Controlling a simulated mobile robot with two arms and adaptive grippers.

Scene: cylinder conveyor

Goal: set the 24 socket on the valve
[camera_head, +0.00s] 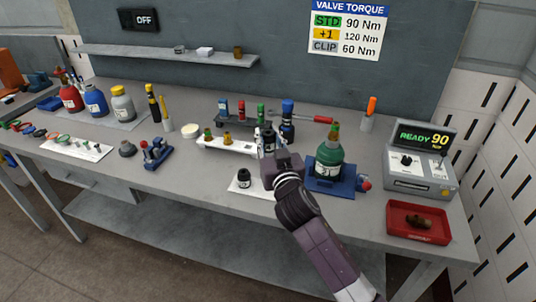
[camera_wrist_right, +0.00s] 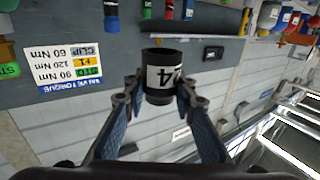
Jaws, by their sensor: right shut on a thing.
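My right gripper (camera_head: 268,150) is shut on a black socket (camera_wrist_right: 162,56) with a white label; the visible marking appears to read 24. The wrist view shows both blue-padded fingers on either side of it. In the head view it is held above the bench, left of the valve. The valve (camera_head: 335,130) is a brass-coloured fitting on top of a green cylinder (camera_head: 329,160). The cylinder stands upright in a blue holder (camera_head: 322,188). The socket and the valve are apart. My left gripper is not in view.
Another black socket (camera_head: 244,178) stands on a white mat (camera_head: 262,192). A white rack (camera_head: 215,144) and a dark tool rack (camera_head: 237,122) lie behind. A control box (camera_head: 418,175) reads READY 90. A red tray (camera_head: 419,236) holds a brown part at the bench's right front.

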